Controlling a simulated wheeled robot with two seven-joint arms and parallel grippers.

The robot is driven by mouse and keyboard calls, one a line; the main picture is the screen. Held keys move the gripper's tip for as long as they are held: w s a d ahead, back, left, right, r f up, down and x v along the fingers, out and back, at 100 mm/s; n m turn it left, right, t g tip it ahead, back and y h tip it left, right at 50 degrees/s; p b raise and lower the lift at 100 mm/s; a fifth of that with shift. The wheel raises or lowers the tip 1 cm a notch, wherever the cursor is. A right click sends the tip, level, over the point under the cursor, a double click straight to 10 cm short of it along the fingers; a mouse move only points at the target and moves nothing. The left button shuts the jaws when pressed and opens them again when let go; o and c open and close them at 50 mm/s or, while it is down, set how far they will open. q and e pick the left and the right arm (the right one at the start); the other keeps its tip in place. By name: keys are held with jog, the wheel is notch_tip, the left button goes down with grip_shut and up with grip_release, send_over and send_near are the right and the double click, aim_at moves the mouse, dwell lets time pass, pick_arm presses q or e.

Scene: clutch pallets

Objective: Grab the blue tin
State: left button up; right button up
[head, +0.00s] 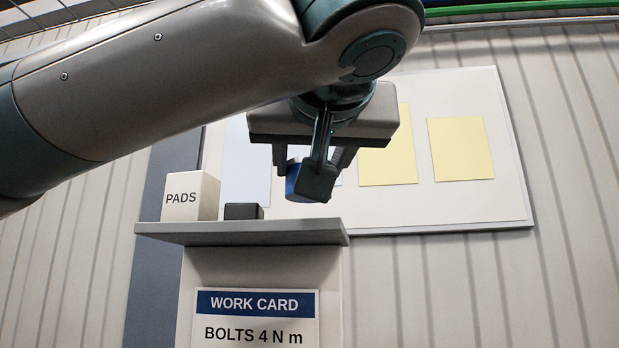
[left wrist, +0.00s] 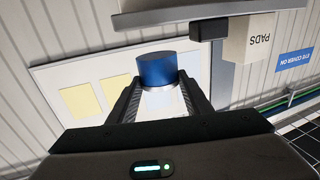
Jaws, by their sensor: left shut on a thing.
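The blue tin (head: 293,181) is a short round blue can with a pale metal rim. My left gripper (head: 314,172) is shut on it and holds it in the air, above and near the right end of a grey shelf (head: 240,234). In the head view the gripper hides part of the tin. In the left wrist view the tin (left wrist: 157,70) sits between the two fingers of the left gripper (left wrist: 156,98). My right gripper is not in view.
A white PADS box (head: 190,196) and a small black block (head: 243,211) stand on the shelf, left of the tin. A WORK CARD sign (head: 257,318) is below. A white board (head: 460,120) with yellow sheets hangs on the wall behind.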

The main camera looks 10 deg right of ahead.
pick_arm(q)
jog(key=s+d+r+p, duration=0.3)
jog(key=d+r+p, duration=0.2)
jog(key=d, duration=0.6)
jog(key=shift+s+r, duration=0.4)
jog(key=shift+r, duration=0.8)
